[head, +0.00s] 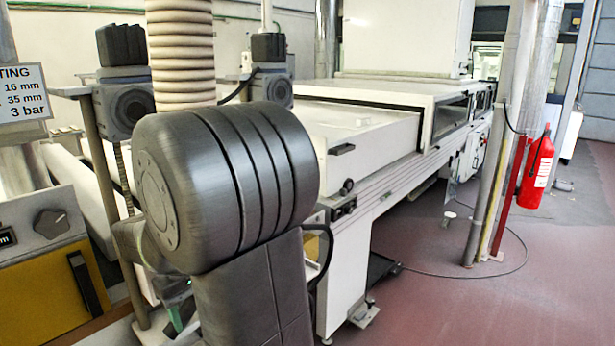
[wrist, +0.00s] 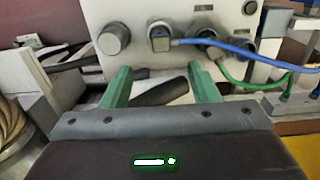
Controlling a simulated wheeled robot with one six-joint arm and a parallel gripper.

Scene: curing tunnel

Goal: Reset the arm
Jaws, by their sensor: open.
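My gripper (wrist: 161,88) shows in the wrist view with its two green fingers spread apart. It is open, and nothing is held between the fingers. Past the fingertips is a pale panel (wrist: 185,12) with a dark knob (wrist: 114,38) and several connectors. A dark, rounded bar (wrist: 160,92) lies beyond the fingers. In the head view a thick dark joint of my arm fills the left middle, and only a small green part shows low down behind it, so the gripper is mostly hidden there.
A blue cable (wrist: 228,46) and a green cable (wrist: 250,84) hang from the panel close to the fingers. In the head view, a long white machine (head: 370,135) stands behind my arm. A red extinguisher (head: 537,170) and pipes stand at right. The red floor (head: 450,310) is mostly clear.

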